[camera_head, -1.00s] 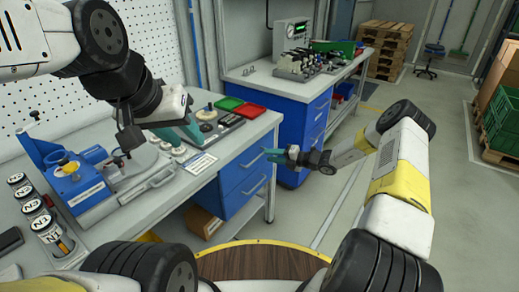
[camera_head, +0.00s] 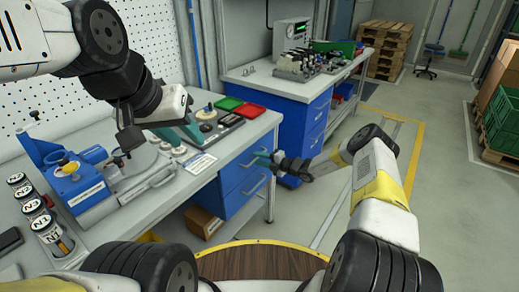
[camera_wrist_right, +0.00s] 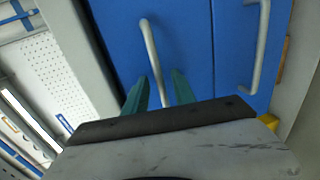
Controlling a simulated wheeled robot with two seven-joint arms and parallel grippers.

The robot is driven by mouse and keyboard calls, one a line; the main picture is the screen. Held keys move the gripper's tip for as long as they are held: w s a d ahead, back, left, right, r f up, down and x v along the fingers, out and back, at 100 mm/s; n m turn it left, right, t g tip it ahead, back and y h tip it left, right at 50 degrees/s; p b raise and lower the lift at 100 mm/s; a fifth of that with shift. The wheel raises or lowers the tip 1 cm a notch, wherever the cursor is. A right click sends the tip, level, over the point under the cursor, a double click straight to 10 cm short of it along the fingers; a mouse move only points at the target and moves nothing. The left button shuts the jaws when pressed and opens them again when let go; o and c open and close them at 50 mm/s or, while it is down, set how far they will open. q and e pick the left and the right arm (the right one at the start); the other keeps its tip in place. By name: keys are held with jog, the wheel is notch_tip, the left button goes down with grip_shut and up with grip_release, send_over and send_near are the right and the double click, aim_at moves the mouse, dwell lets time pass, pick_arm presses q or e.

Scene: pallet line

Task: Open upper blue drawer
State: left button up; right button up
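The upper blue drawer (camera_head: 232,176) is in the cabinet under the near workbench and looks shut. Its grey bar handle (camera_head: 253,159) is on the front. In the right wrist view the handle (camera_wrist_right: 151,50) runs down between the two teal fingers of my right gripper (camera_wrist_right: 158,88). Those fingers stand apart, one on each side of the bar; contact is not clear. In the head view my right gripper (camera_head: 265,157) is just right of the drawer front. My left gripper (camera_head: 190,132) is over the workbench top; its finger gap is not clear.
The lower drawer's handle (camera_wrist_right: 262,48) is beside the upper one in the wrist view. The workbench (camera_head: 212,160) carries a blue device (camera_head: 82,185), labelled cylinders (camera_head: 48,228), and green and red trays (camera_head: 250,110). A cardboard box (camera_head: 203,222) is beneath.

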grip_shut()
dwell(1.4)
